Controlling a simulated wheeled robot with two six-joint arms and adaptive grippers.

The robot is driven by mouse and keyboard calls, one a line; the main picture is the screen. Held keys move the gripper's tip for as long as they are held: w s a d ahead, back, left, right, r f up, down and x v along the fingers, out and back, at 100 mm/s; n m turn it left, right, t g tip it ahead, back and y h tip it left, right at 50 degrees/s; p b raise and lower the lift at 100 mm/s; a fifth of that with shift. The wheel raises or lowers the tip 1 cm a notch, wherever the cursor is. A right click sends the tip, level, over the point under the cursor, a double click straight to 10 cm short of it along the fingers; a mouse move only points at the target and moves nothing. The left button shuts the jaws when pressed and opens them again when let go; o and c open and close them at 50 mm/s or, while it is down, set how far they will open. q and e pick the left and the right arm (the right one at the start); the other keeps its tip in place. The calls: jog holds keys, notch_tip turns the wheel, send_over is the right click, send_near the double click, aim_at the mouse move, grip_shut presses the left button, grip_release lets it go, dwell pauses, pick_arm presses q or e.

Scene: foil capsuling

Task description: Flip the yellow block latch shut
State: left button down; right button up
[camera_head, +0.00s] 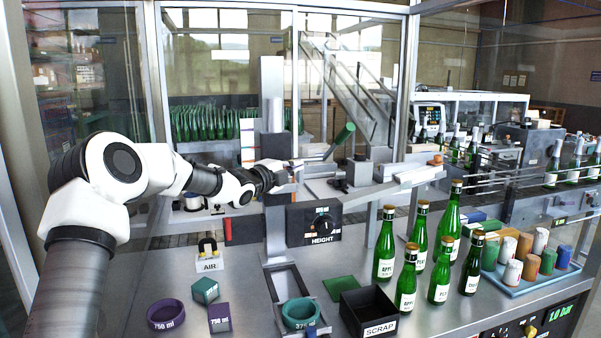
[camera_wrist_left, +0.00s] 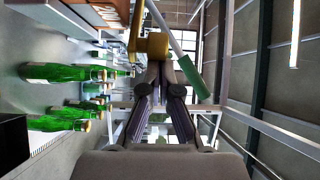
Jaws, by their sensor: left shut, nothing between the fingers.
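A yellow block (camera_wrist_left: 152,45), which looks like the latch, sits just beyond my left fingertips in the left wrist view. I cannot tell whether they touch it. In the head view it is hidden or too small to make out at the gripper. My left gripper (camera_head: 291,168) is shut and empty, at the machine above the height dial; it also shows in the left wrist view (camera_wrist_left: 161,68). A lever with a green handle (camera_head: 344,134) rises close by, to the right of the gripper; its handle also shows in the left wrist view (camera_wrist_left: 194,78). My right gripper is out of view.
Several green bottles (camera_head: 386,245) stand on the bench to the right. A black scrap bin (camera_head: 368,312), purple ring (camera_head: 166,315) and teal ring (camera_head: 300,313) are in front. A tray (camera_head: 527,282) holds capsules.

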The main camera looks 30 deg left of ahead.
pick_arm(q)
jog(key=a+r, duration=0.4)
jog(key=r, duration=0.5)
jog(key=shift+s+r, duration=0.4)
jog(key=shift+s, duration=0.05)
dwell(0.3)
